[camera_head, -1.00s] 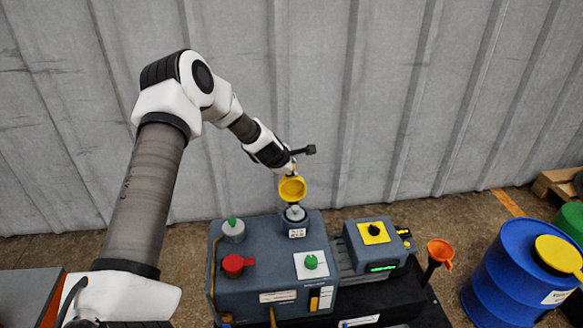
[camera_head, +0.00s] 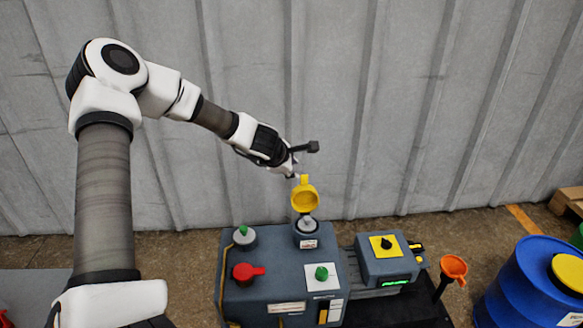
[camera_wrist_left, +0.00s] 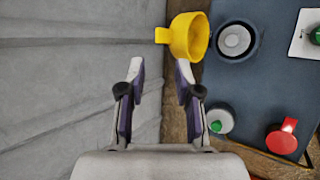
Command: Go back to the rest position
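My left gripper (camera_head: 294,168) is just above and left of the yellow cap (camera_head: 305,196). In the left wrist view, the gripper (camera_wrist_left: 160,70) has its two fingers apart with nothing between them. The yellow cap (camera_wrist_left: 188,36) lies beyond the right fingertip, outside the fingers. The cap stands tipped up beside the round filler opening (camera_head: 307,226) on the grey machine (camera_head: 265,290), and the opening's pale inside (camera_wrist_left: 234,40) shows. My right gripper is not in view.
An orange funnel (camera_head: 453,267) and a blue drum (camera_head: 530,290) stand to the right. A corrugated grey wall (camera_head: 420,110) rises close behind my arm.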

